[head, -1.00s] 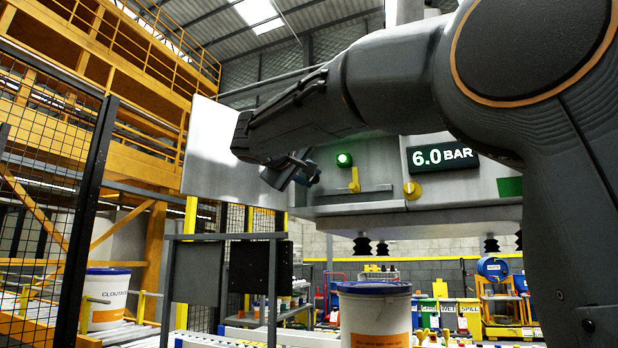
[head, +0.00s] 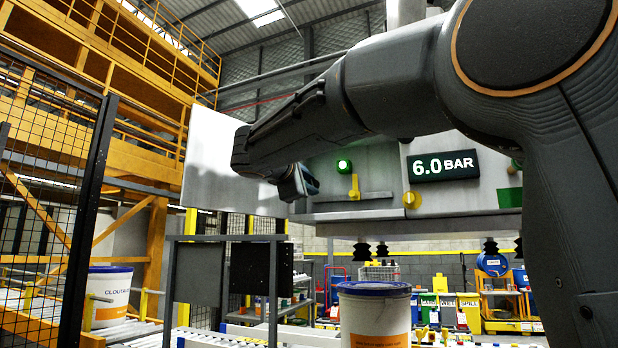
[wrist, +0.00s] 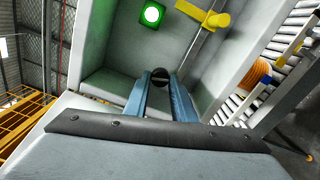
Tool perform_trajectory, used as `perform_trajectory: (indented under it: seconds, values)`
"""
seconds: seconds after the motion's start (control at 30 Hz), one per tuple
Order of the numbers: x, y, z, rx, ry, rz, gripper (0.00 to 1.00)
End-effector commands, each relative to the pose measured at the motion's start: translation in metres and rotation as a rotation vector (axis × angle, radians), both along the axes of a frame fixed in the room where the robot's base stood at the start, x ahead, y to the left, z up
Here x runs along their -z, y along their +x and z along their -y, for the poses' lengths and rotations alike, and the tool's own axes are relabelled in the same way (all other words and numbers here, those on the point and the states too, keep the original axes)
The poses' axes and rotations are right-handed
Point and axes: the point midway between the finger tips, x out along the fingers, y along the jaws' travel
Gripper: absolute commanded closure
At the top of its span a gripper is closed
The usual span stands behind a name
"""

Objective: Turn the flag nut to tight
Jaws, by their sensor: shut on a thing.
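My gripper (head: 308,184) is at the left end of the grey housing (head: 440,215), low beside the open metal door. In the wrist view its two blue fingers (wrist: 160,84) close on a small dark round piece with a pale line across it, apparently the flag nut (wrist: 160,74). The fingers hide most of the nut, and its flag is not clear. The nut cannot be made out in the head view.
A green lamp (head: 343,166), a yellow lever (head: 354,187), a yellow knob (head: 411,200) and a 6.0 BAR display (head: 444,166) are on the housing. The metal door (head: 212,160) stands open at left. A white pail (head: 375,318) stands below.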

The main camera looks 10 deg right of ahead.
Motion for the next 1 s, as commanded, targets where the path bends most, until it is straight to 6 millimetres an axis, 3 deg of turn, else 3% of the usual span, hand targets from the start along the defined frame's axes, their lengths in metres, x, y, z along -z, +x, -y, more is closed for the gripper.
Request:
perform_trajectory:
  seconds: [1.0]
  values:
    - [0.0012, -0.0019, 0.0019, 0.001, -0.762, -0.559, 0.99]
